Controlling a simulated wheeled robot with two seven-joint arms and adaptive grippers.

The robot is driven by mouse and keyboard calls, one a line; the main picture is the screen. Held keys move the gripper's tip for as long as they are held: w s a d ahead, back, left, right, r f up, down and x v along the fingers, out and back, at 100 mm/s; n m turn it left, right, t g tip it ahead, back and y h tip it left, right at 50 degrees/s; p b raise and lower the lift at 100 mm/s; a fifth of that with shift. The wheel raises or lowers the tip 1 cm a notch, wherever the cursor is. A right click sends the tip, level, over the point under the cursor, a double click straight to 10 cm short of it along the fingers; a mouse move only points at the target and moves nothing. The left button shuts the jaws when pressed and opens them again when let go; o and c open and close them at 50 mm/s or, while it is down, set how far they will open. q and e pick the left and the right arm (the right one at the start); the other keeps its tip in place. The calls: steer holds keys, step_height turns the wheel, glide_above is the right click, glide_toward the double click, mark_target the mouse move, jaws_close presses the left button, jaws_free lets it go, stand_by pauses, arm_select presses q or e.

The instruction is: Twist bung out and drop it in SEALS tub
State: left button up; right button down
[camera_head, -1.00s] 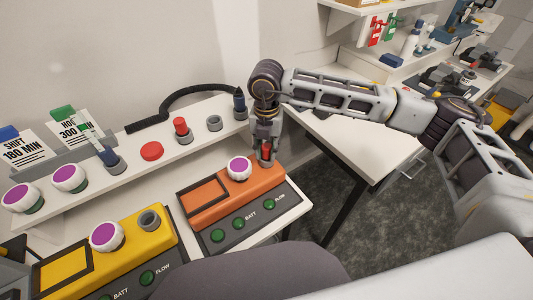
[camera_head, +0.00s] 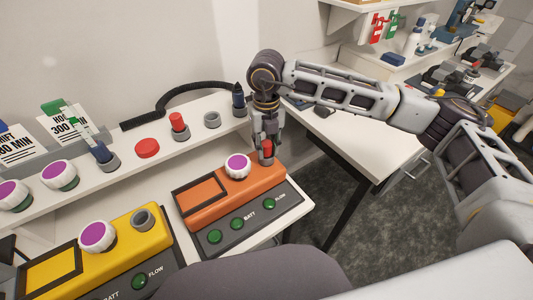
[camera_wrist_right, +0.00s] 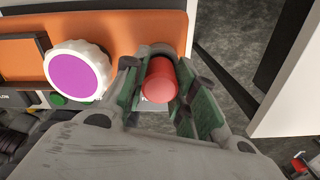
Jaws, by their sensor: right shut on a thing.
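The red bung (camera_head: 266,146) is at the grey port on the right end of the orange unit (camera_head: 222,207). My right gripper (camera_head: 266,140) comes down on it from above with its fingers closed on its sides. In the right wrist view the bung (camera_wrist_right: 161,82) sits between the two green-padded fingers (camera_wrist_right: 160,95), with a grey port rim (camera_wrist_right: 157,50) behind it. I cannot tell whether the bung is still seated in the port. No tub marked SEALS can be made out. My left gripper is not in view.
A white-and-purple canister (camera_head: 238,166) stands on the orange unit beside the bung. A yellow unit (camera_head: 128,244) with an empty grey port (camera_head: 143,218) is at front left. A side table (camera_head: 370,145) is mostly clear.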

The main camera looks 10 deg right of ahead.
steer(key=shift+f+n+b, duration=0.15)
steer(key=shift+n+b, duration=0.35)
steer(key=shift+n, duration=0.4)
steer(key=shift+n+b, duration=0.6)
steer(key=shift+n, duration=0.4)
steer(key=n+b, duration=0.1)
steer(key=n, duration=0.1)
steer(key=shift+n, duration=0.4)
steer(key=shift+n+b, duration=1.1)
steer(key=shift+n, duration=0.5)
steer(key=shift+n+b, duration=0.4)
steer(key=shift+n, duration=1)
steer(key=c, duration=1.5)
jaws_free()
steer(key=shift+s+a, duration=0.1)
steer(key=o, duration=0.4)
steer(key=shift+r, duration=0.2)
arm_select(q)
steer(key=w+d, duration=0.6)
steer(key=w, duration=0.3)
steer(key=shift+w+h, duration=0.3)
